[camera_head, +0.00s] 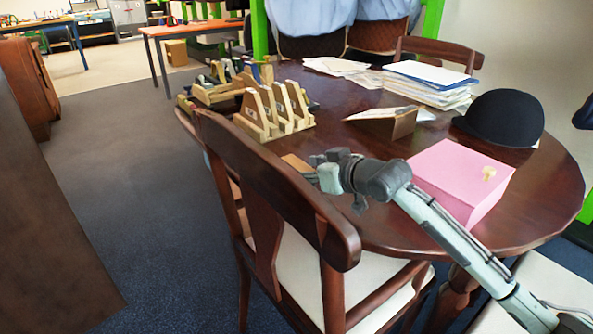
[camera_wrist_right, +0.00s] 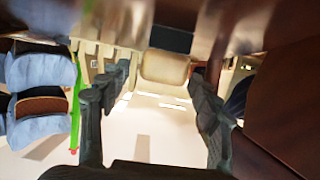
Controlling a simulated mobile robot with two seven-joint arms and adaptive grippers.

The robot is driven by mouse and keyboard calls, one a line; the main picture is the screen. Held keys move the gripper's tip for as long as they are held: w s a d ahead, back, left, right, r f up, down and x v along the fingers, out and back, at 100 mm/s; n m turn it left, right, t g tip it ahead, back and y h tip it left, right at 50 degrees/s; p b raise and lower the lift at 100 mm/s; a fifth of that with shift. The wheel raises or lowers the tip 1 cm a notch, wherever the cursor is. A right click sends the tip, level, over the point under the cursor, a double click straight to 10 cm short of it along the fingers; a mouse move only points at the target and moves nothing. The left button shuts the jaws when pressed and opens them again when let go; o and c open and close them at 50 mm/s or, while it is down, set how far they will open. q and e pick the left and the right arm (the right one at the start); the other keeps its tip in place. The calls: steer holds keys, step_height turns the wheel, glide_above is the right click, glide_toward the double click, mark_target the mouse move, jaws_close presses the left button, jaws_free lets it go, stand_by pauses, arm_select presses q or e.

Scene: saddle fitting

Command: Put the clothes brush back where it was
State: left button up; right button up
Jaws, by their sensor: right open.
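I cannot make out the clothes brush for certain in either view. A small flat orange-brown wooden piece (camera_head: 297,163) lies on the round table just left of my right gripper, partly hidden by the chair back; I cannot tell whether it is the brush. My right gripper (camera_head: 328,172) is over the table's near left edge, behind the chair's top rail. My left gripper is not in view.
The round table (camera_head: 545,195) holds a pink box (camera_head: 460,180), a black riding hat (camera_head: 503,118), paper stacks (camera_head: 428,83), a tilted card stand (camera_head: 388,122) and wooden racks (camera_head: 273,108). A wooden chair (camera_head: 270,185) stands close in front. Carpet (camera_head: 150,190) is clear on the left.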

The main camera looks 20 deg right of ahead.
steer(key=shift+x, duration=1.4)
steer(key=c, duration=1.3)
steer(key=shift+r, duration=0.2)
steer(key=shift+c, duration=0.7)
